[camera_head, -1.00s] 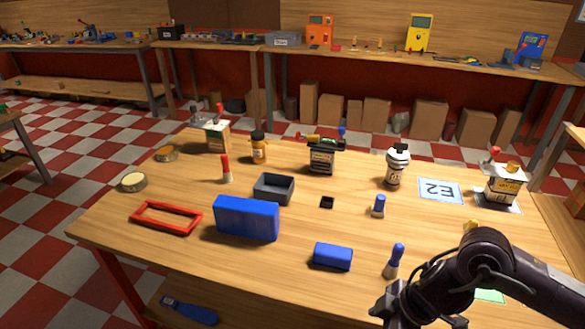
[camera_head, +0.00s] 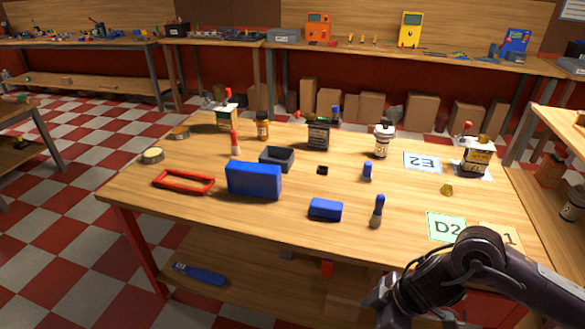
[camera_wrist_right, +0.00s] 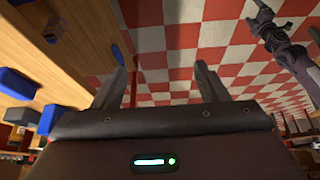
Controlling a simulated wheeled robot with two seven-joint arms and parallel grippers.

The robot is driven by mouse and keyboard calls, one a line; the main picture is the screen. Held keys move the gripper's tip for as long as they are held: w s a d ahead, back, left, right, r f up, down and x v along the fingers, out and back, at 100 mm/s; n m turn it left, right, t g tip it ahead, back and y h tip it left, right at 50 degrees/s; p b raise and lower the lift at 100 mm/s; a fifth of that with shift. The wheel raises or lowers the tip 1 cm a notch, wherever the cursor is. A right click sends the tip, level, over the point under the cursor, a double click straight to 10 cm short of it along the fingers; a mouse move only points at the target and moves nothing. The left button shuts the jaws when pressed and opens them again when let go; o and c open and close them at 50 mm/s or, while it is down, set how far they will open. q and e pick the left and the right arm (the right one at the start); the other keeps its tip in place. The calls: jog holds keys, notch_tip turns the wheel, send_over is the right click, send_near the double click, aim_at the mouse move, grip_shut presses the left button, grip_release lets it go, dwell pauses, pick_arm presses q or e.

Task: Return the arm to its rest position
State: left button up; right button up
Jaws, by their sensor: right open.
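My right arm (camera_head: 470,272) comes in from the lower right of the head view, bent, in front of the table's near right edge. Its gripper is low in that view and partly cut off. In the right wrist view my right gripper (camera_wrist_right: 162,82) has its two fingers wide apart with nothing between them. The checkered floor shows behind the fingers. A dark jointed arm, seemingly my left, is at the upper right of the wrist view, with its gripper (camera_wrist_right: 262,8) small and unclear near the top edge. The left arm is not in the head view.
The wooden table (camera_head: 300,225) holds a blue block (camera_head: 253,181), a smaller blue block (camera_head: 326,209), a red frame (camera_head: 183,182), a grey bin (camera_head: 277,159), bottles and a green D2 card (camera_head: 445,227). A shelf (camera_head: 565,165) stands right. Checkered floor (camera_head: 60,240) is open at left.

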jog(key=w+a+f+m+t+y, duration=0.25)
jog(key=w+f, duration=0.25)
jog(key=w, duration=0.3)
jog(key=w+f+m+t, duration=0.2)
jog(key=w+f+m, duration=0.15)
jog(key=f, duration=0.75)
jog(key=s+d+f+m+h, duration=0.1)
jog(key=s+d+f, duration=0.1)
jog(key=f, duration=0.4)
jog(key=s+d+f+m+h, duration=0.1)
jog(key=s+d+f, duration=0.15)
jog(key=f, duration=0.35)
jog(key=s+d+f+m+g+h, duration=0.1)
jog(key=s+d+f+m+h, duration=0.25)
jog(key=s+f, duration=0.95)
jog(key=s+d+f+g+h, duration=0.1)
jog(key=s+f, duration=0.3)
jog(key=s, duration=0.8)
jog(key=s+d+f+g+h, duration=0.1)
jog(key=s+f+g, duration=0.2)
jog(key=s, duration=0.8)
jog(key=shift+s+f+m, duration=0.35)
jog(key=shift+s+f, duration=0.05)
jog(key=shift+f, duration=0.15)
